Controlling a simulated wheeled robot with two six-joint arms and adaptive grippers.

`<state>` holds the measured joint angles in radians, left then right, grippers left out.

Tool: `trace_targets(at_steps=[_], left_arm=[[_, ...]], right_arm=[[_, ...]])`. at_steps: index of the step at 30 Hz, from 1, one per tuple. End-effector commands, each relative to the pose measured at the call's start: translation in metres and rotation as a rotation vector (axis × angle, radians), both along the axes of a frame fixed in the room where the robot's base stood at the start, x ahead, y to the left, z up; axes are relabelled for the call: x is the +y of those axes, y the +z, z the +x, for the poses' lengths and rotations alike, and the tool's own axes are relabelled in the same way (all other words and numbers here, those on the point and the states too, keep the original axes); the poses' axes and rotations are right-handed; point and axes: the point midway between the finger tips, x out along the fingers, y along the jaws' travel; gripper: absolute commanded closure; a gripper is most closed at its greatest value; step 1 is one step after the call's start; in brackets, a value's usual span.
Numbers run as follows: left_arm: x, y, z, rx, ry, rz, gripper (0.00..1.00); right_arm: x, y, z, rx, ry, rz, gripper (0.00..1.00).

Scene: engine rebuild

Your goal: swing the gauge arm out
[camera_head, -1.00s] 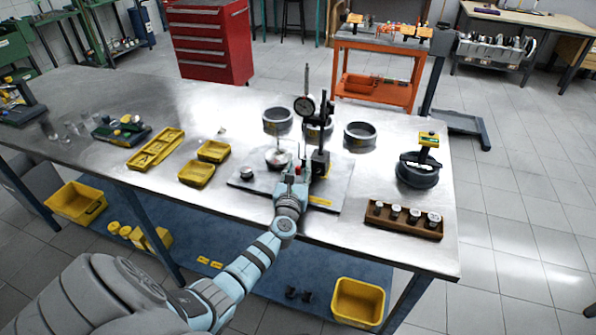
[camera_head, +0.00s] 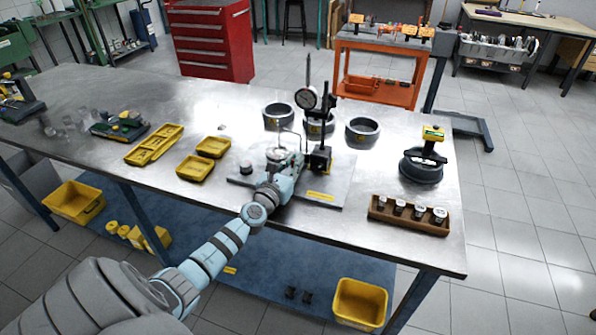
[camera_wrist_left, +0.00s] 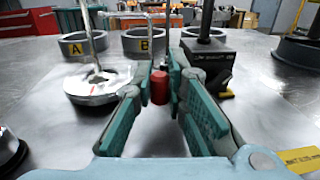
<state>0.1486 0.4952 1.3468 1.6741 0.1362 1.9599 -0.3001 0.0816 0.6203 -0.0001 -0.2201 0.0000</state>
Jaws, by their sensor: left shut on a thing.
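The dial gauge (camera_head: 306,98) hangs by a black stand post (camera_head: 325,125) that rises from a black block (camera_head: 320,160) on a metal plate (camera_head: 333,190). A thin bent rod (camera_wrist_left: 125,14) shows above a round silver part (camera_wrist_left: 97,86) left of my fingers. My left gripper (camera_head: 290,160) is over the plate, between the silver part and the black block. In the left wrist view its teal fingers stand on either side of a red knob (camera_wrist_left: 159,88), shut on it. What the knob joins is hidden behind the fingers. My right gripper is not in view.
Metal rings (camera_head: 362,130) stand behind the plate, some lettered. Yellow trays (camera_head: 196,168) lie to the left. A wooden rack (camera_head: 408,214) of small parts and a dark round tool (camera_head: 421,168) are to the right. Bare tabletop lies between trays and plate.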

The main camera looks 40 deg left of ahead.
Motion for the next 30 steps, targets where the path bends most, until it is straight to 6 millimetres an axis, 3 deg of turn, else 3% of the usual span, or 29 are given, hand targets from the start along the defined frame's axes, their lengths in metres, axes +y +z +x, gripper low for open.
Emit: trace_targets(at_steps=[7, 8, 12, 22, 26, 30], left_arm=[[0.002, 0.001, -0.001, 0.002, -0.003, 0.001, 1.00], [0.002, 0.001, -0.001, 0.002, -0.003, 0.001, 0.86], [0.001, 0.001, -0.001, 0.002, -0.004, 0.001, 0.66], [0.000, 0.001, -0.004, 0.002, -0.004, 0.001, 0.66], [-0.006, -0.001, -0.026, 0.005, -0.007, 0.000, 0.66], [-0.014, -0.001, -0.065, 0.008, -0.007, 0.001, 0.66]], right_arm=[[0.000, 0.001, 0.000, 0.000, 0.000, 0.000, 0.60], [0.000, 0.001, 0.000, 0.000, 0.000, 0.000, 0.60], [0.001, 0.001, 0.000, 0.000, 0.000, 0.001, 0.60], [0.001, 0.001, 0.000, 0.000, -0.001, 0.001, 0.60], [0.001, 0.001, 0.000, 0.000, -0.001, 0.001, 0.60], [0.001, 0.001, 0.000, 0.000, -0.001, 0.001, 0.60]])
